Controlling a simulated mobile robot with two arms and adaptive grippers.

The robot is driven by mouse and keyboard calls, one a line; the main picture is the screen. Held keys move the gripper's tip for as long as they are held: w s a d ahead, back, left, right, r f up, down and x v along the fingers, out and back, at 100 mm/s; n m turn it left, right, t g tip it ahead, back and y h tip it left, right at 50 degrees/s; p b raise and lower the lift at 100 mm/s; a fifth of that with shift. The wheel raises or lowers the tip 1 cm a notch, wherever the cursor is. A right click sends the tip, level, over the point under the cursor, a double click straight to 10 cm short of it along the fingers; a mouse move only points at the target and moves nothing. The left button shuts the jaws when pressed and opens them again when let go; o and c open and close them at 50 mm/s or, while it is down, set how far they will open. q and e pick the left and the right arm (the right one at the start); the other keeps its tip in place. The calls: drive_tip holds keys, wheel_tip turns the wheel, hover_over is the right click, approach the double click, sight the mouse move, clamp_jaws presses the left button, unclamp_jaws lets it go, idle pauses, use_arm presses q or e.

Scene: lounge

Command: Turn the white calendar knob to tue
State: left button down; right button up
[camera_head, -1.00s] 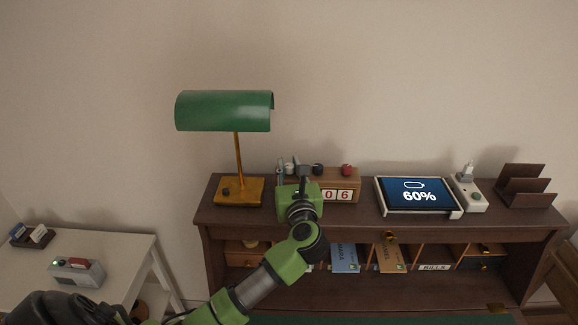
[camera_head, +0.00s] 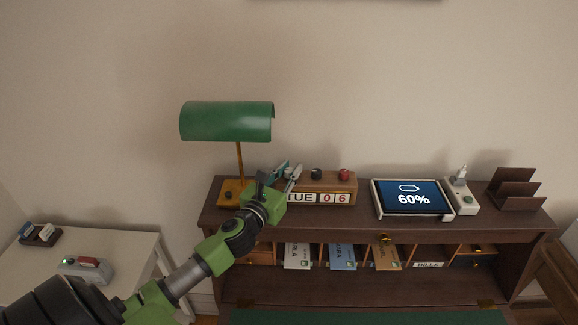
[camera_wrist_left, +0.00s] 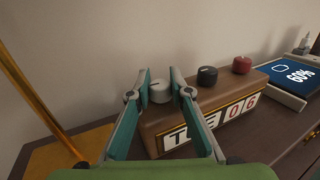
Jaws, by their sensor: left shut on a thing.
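The wooden block calendar (camera_head: 346,184) stands on the dark desk top and reads TUE 0 6. It also shows in the left wrist view (camera_wrist_left: 155,137), with part of TUE hidden by a finger. The white calendar knob (camera_wrist_left: 160,92) is at its left end, beside a black knob (camera_wrist_left: 207,75) and a red knob (camera_wrist_left: 241,65). My left gripper (camera_head: 287,172) reaches in from the left. In the left wrist view, its teal and grey fingers (camera_wrist_left: 160,88) are shut on the white knob, one on each side. My right gripper is not in view.
A green lamp (camera_head: 226,121) with a brass base stands close left of the gripper. A tablet (camera_head: 412,197) reading 60%, a power strip (camera_head: 461,193) and a brown letter rack (camera_head: 514,189) stand to the right. A white side table (camera_head: 115,252) is at the left.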

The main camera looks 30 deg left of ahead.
use_arm(q)
drive_tip(key=shift+m+h, duration=0.4)
drive_tip(key=shift+h, duration=0.2)
drive_tip(key=c, duration=2)
unclamp_jaws()
drive_tip(key=shift+o, duration=0.9)
drive_tip(key=s, duration=1.2)
drive_tip(key=shift+d, duration=0.25)
